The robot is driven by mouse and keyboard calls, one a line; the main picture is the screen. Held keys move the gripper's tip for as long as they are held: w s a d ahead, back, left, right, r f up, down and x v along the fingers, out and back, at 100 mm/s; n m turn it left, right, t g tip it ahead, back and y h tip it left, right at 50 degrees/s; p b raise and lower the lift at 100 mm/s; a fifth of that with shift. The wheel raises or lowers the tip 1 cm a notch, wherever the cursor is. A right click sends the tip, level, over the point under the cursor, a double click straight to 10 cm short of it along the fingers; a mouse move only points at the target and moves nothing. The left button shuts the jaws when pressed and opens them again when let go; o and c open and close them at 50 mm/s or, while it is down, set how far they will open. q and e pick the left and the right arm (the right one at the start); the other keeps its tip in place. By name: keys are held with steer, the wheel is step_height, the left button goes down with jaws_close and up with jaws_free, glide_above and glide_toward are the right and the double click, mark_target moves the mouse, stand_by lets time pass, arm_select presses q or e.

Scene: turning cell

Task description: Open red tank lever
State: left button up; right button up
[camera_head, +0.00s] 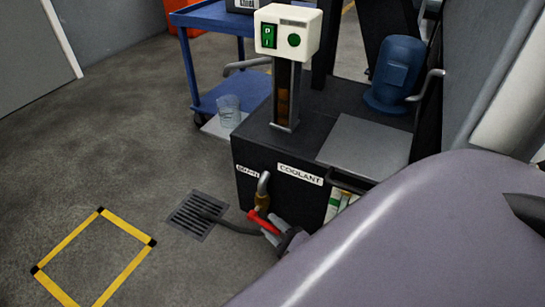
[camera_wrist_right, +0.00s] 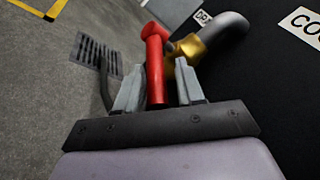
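The red lever (camera_head: 263,222) sits on a brass valve (camera_head: 262,199) low on the front of the dark coolant tank (camera_head: 255,150). My right gripper (camera_head: 272,232) is at the lever's near end. In the right wrist view the red lever (camera_wrist_right: 155,68) lies between the two grey fingers of the gripper (camera_wrist_right: 160,82). The fingers stand apart, with a gap on the right side of the lever; the lever is closer to the left finger. The brass valve (camera_wrist_right: 190,47) with its grey pipe is just beyond the right finger. My left gripper is not seen.
A floor drain (camera_head: 198,215) with a dark hose lies left of the tank. A yellow-marked square (camera_head: 70,240) is on the floor further left. A blue cart (camera_head: 212,95) stands behind. My purple-grey right arm covers the lower right.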

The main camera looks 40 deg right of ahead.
steer(key=shift+s+a, duration=0.1)
steer(key=shift+s, duration=0.05)
steer(key=shift+s, duration=0.3)
steer(key=s, duration=0.2)
steer(key=s+p, duration=0.1)
steer(key=s, duration=0.3)
steer(key=shift+s+d, duration=0.15)
steer(key=shift+d, duration=0.15)
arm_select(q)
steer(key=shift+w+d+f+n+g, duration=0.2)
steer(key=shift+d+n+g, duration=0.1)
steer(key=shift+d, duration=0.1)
